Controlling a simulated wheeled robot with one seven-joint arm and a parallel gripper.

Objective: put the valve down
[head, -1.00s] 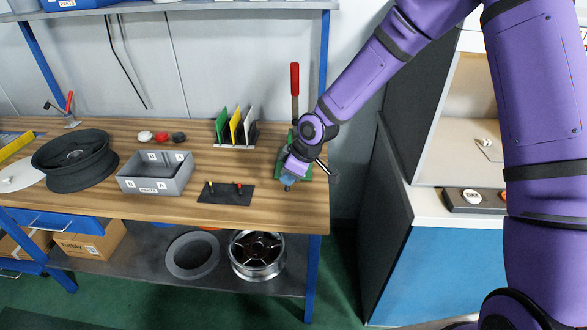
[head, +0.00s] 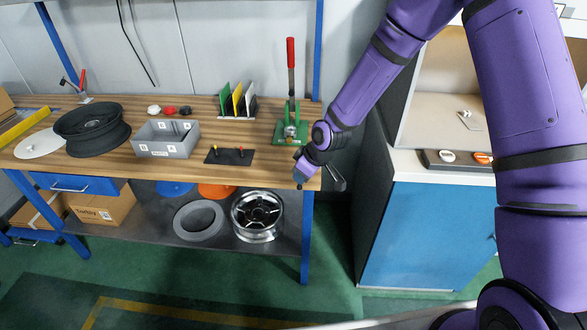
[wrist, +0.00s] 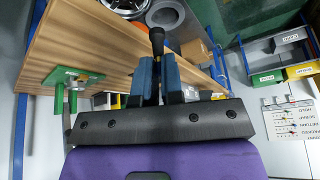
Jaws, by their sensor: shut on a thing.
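The valve (wrist: 157,40) is a small dark piece with a rounded black body, seen in the wrist view. My gripper (wrist: 158,70) is shut on it with blue fingers, and it sticks out past the fingertips. In the head view my gripper (head: 299,180) is at the front right corner of the wooden bench (head: 262,172). The valve is too small there to make out clearly. I cannot tell its height above the bench edge.
A green press (head: 291,132) with a red lever stands behind my gripper. A black plate (head: 228,157) with red and yellow pegs lies to the left, beside a grey labelled bin (head: 150,146). Bare wood lies between plate and press.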

